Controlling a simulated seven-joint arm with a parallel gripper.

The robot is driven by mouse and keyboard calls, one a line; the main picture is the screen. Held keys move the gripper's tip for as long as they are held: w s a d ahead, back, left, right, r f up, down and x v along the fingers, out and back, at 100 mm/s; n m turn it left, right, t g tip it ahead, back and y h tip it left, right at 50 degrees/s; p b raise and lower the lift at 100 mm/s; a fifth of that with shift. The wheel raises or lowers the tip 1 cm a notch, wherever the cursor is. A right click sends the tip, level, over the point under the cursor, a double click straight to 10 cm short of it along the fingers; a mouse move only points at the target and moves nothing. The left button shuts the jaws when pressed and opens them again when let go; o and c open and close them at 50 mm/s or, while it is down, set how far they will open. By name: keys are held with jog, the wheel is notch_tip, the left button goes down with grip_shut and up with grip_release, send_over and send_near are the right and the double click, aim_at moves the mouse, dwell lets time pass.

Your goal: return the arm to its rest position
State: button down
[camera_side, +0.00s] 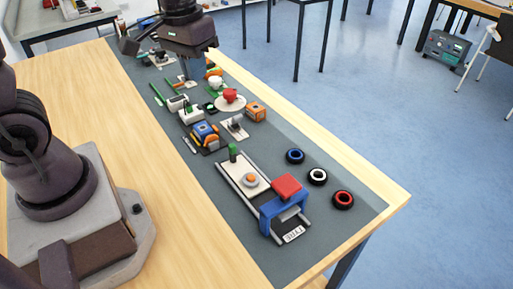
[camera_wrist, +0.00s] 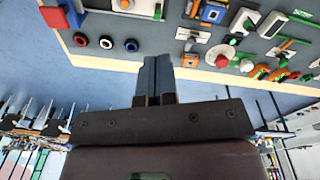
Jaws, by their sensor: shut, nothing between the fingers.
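My gripper (camera_side: 189,78) hangs over the far part of the grey mat (camera_side: 262,225) in the side view, with its fingers pointing down. In the wrist view its two dark fingers (camera_wrist: 156,58) are together with nothing between them. The blue gantry crane (camera_side: 270,212) with a red block (camera_side: 286,186) on top stands at the near end of the mat, well away from my gripper. Whether the fingertips touch any small part beneath them cannot be told.
Blue (camera_side: 295,156), white (camera_side: 317,176) and red (camera_side: 343,199) rings lie right of the crane. An orange block (camera_side: 255,112), a red knob (camera_side: 230,95) and a blue-and-orange block (camera_side: 205,132) crowd the mat's middle. The wooden tabletop (camera_side: 95,95) left of the mat has free room.

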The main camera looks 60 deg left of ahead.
jog(key=s+d+r+m+t, duration=0.3)
jog(key=s+r+t, duration=0.1)
jog(key=s+r, duration=0.4)
jog(key=shift+s+d+r+m+t, duration=0.3)
jog(key=shift+s+m, duration=0.1)
jog(key=shift+s, duration=0.2)
jog(key=shift+w, duration=0.1)
jog(key=w+f+m+g+y, duration=0.3)
jog(key=w+f+m, duration=0.1)
jog(key=w, duration=0.4)
jog(key=w+f+m+g+y, duration=0.3)
jog(key=w+f+m, duration=0.15)
jog(key=w, duration=0.25)
jog(key=w+d+f+m+y, duration=0.1)
jog(key=w+f+m+y, duration=0.1)
jog(key=f, duration=0.5)
jog(key=w+d+f+m+y, duration=0.1)
jog(key=w+f+m+y, duration=0.1)
jog(key=f, duration=0.5)
jog(key=w+d+f+m+y, duration=0.2)
jog(key=w+f+m+y, duration=0.1)
jog(key=f, duration=0.4)
jog(key=shift+w+f+m+y, duration=0.1)
jog(key=shift+m+y, duration=0.5)
jog(key=shift+m, duration=0.65)
